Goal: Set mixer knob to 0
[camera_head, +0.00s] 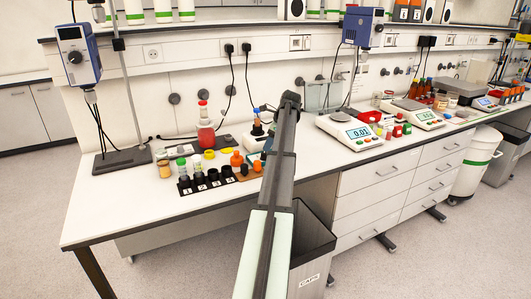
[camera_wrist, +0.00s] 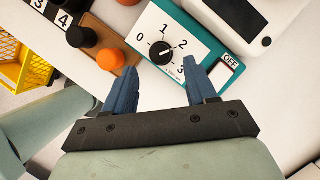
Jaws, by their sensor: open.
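The mixer's black round knob (camera_wrist: 161,53) sits on a white dial plate (camera_wrist: 150,24) marked 0, 1, 2 and 3, on a teal-edged housing (camera_wrist: 215,52). A small pale mark on the knob seems to face the upper right, towards 2, but it is too small to be sure. My gripper (camera_wrist: 160,67) is open and empty. Its blue fingers are to the lower left and right of the knob, apart from it. In the head view my arm hides the gripper and most of the mixer.
An OFF switch (camera_wrist: 230,65) is beside the right finger. An orange-capped item (camera_wrist: 110,59) and dark caps in a numbered rack (camera_wrist: 45,12) lie to the left. In the head view a red bottle (camera_head: 205,128) and a scale (camera_head: 352,130) flank my arm.

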